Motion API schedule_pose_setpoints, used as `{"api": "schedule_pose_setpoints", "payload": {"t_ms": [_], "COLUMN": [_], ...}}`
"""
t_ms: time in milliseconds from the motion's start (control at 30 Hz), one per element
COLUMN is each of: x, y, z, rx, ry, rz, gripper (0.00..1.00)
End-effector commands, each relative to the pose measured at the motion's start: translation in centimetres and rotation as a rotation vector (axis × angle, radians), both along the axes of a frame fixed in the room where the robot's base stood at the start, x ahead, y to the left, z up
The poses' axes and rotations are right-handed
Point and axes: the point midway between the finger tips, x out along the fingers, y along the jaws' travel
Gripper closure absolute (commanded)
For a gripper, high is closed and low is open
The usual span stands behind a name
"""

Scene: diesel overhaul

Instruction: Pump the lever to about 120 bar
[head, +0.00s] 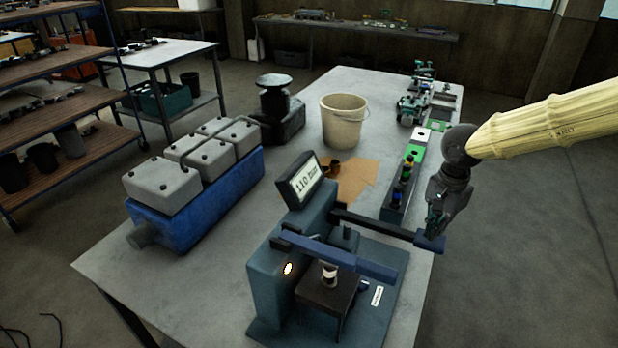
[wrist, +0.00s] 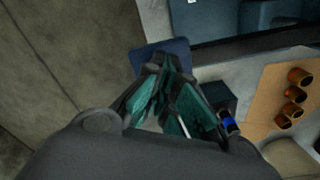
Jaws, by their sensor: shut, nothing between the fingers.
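The test stand (head: 262,268) is a blue-grey press at the front of the bench. Its tilted display (head: 306,184) appears to read 110 bar. The lever (head: 385,226) is a dark bar sticking out to the right from the stand, with a flat blue pad (head: 431,243) at its end. My gripper (head: 436,224) points down right at the pad, shut and empty. In the wrist view the closed fingertips (wrist: 163,72) overlap the blue pad (wrist: 168,46); whether they touch it I cannot tell. A small white-and-dark part (head: 329,274) sits under the stand's blue crossbar.
A narrow dark rack (head: 394,207) with coloured parts stands just behind the lever. A beige bucket (head: 344,122), brown cardboard (head: 358,176) and a blue engine block with grey covers (head: 196,200) are further left. The floor right of the bench is clear.

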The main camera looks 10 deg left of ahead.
Motion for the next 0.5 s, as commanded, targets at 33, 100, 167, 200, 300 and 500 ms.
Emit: {"api": "schedule_pose_setpoints", "payload": {"t_ms": [33, 100, 167, 200, 300, 500], "x": [-0.01, -0.01, 0.01, 0.0, 0.0, 0.0], "y": [0.01, 0.02, 0.02, 0.03, 0.03, 0.06], "z": [-0.12, -0.26, -0.37, -0.45, -0.66, -1.04], "rx": [0.0, 0.0, 0.0, 0.0, 0.0, 0.0], "ry": [0.0, 0.0, 0.0, 0.0, 0.0, 0.0], "rz": [0.0, 0.0, 0.0, 0.0, 0.0, 0.0], "gripper": [1.0, 1.0, 1.0, 1.0, 1.0, 1.0]}}
